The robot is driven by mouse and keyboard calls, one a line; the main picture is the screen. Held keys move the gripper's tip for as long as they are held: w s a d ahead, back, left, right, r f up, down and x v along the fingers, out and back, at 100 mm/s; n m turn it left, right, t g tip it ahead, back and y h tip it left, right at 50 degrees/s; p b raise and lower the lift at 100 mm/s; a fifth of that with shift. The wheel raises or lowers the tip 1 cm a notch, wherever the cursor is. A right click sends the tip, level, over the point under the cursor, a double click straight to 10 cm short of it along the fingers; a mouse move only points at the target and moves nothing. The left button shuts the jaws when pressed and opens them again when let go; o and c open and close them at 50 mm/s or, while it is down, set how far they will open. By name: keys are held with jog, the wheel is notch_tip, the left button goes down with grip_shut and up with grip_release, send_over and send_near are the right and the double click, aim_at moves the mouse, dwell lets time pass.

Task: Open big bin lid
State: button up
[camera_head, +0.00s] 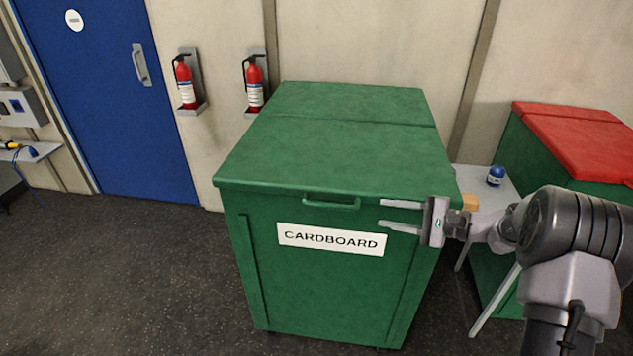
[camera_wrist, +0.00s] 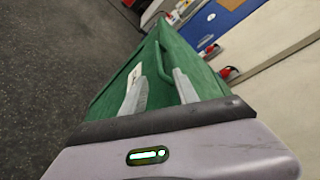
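The big green bin (camera_head: 345,290) stands in the middle of the head view with a white CARDBOARD label (camera_head: 331,239) on its front. Its green lid (camera_head: 330,150) is shut, and a green handle (camera_head: 331,202) sits at the lid's front edge. My gripper (camera_head: 382,213) is at the right of the handle, fingers pointing left, apart from it. The two fingers are spread with nothing between them. In the wrist view the fingers (camera_wrist: 160,92) are spread, and the handle (camera_wrist: 163,62) lies ahead of them along the bin's green side.
A small white table (camera_head: 482,185) with a blue object (camera_head: 496,175) stands right of the bin. A red-lidded green bin (camera_head: 580,140) is farther right. Two fire extinguishers (camera_head: 185,83) (camera_head: 254,85) hang on the wall by a blue door (camera_head: 105,95). The floor at left is clear.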

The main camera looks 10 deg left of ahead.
aim_at(337, 207)
jog(key=b+x, duration=0.1)
jog(key=x, duration=0.4)
jog(key=b+x, duration=0.1)
jog(key=x, duration=0.5)
jog(key=b+x, duration=0.1)
jog(key=x, duration=0.4)
jog(key=shift+s+a+f, duration=0.15)
jog(key=shift+s+a, duration=0.1)
grip_shut()
dwell(0.5)
